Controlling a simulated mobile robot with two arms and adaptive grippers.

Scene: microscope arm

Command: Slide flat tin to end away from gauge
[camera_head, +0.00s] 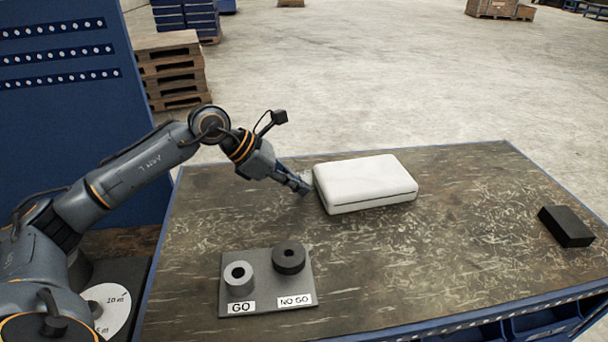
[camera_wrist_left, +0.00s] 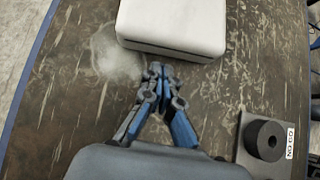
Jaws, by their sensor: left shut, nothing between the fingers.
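A flat white tin (camera_head: 365,182) with rounded corners lies on the worn bench top at its far middle. It also shows at the top of the left wrist view (camera_wrist_left: 175,22). The gauge (camera_head: 268,290) is a grey plate at the front left of the bench, with a grey ring marked GO and a black ring marked NO GO. My left gripper (camera_head: 306,190) is shut and empty, low over the bench at the tin's left side. In the left wrist view its fingertips (camera_wrist_left: 157,70) are together just short of the tin; I cannot tell whether they touch it. My right gripper is out of view.
A black block (camera_head: 566,226) lies near the bench's right end. The bench top (camera_head: 470,220) is clear between tin and block. A blue rim edges the bench. Pallets (camera_head: 172,72) and a blue cabinet (camera_head: 70,110) stand beyond its left side.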

